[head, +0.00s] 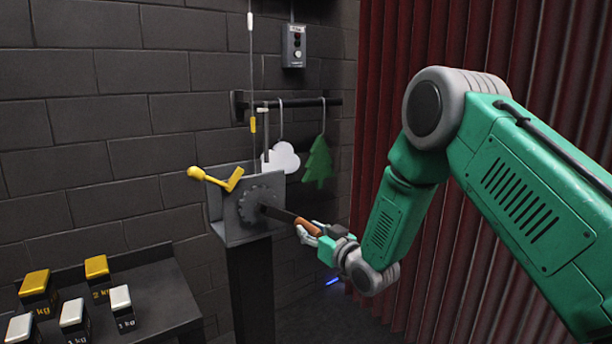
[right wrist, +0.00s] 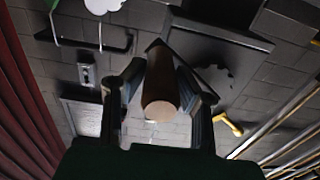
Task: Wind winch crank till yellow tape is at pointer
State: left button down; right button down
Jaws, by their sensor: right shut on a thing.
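The winch (head: 228,226) is a grey bracket with a toothed wheel (head: 258,200) on a dark post. Its dark crank arm (head: 282,214) slants down to the right and ends in a brown wooden handle (head: 306,226). My right gripper (head: 308,233) is shut on this handle; the handle also shows between its fingers in the right wrist view (right wrist: 160,95). Yellow tape (head: 253,125) sits on the thin vertical line above the winch. A slim grey upright (head: 265,128) with a short top arm stands beside it, possibly the pointer. My left gripper is out of view.
A white cloud (head: 281,158) and a green tree (head: 318,162) hang from a dark rail. Several weights stand on a dark table (head: 165,290) at lower left. A red curtain is at right.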

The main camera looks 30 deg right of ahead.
jog(key=d+r+p, duration=0.2)
jog(key=r, duration=0.1)
jog(key=shift+d+r, duration=0.15)
jog(key=shift+r, duration=0.1)
notch_tip(320, 180, up, 5)
jog(key=p, duration=0.3)
jog(key=shift+p, duration=0.4)
jog(key=shift+a, duration=0.2)
